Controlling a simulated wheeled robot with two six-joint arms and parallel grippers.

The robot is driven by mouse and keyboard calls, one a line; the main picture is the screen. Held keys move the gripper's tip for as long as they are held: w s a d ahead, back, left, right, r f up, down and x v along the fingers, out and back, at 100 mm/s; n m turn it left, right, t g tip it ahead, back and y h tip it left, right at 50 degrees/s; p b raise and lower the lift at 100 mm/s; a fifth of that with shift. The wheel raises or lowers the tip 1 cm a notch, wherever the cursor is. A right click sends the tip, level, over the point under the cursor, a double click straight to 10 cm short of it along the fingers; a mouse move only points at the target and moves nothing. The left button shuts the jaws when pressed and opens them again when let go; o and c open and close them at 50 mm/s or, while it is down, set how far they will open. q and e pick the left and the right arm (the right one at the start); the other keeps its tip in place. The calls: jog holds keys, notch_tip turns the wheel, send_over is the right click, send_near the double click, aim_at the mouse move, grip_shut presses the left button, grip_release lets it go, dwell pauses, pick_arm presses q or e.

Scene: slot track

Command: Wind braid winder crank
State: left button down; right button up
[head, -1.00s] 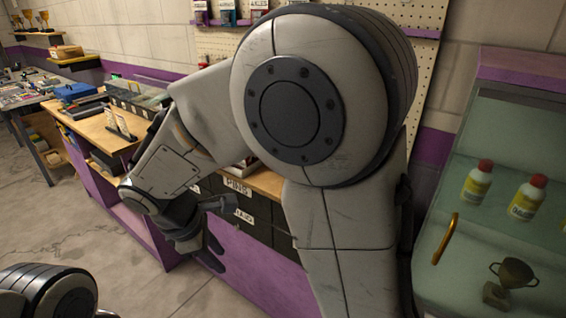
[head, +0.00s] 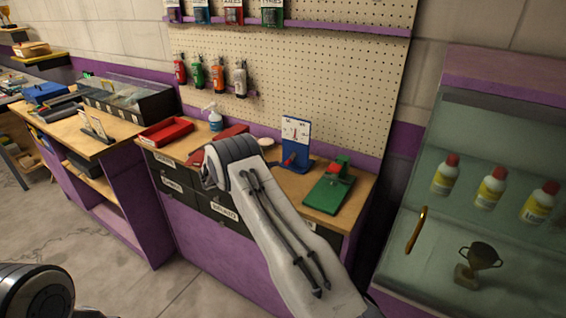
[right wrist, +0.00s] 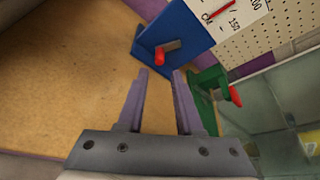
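A blue device (head: 294,161) with an upright white dial card and a red handle stands on the wooden bench top. It also shows in the right wrist view (right wrist: 176,36), with a red-tipped crank facing me. Right of it is a green device (head: 330,190) with a red knob, also in the right wrist view (right wrist: 208,88). I cannot tell for sure which one is the braid winder. My right gripper (right wrist: 160,73) is open and empty, its fingertips pointing between the two devices without visible contact. In the head view my right arm hides it. My left gripper is out of view.
A red tray (head: 166,132), a white pump bottle (head: 215,118) and another red item (head: 228,132) are further left on the bench (head: 362,184). A pegboard (head: 330,75) rises behind. A glass display case (head: 500,130) stands at the right.

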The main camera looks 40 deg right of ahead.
aim_at(290, 159)
jog(key=p+x, duration=0.1)
jog(key=x, duration=0.6)
jog(key=shift+d, duration=0.1)
grip_shut()
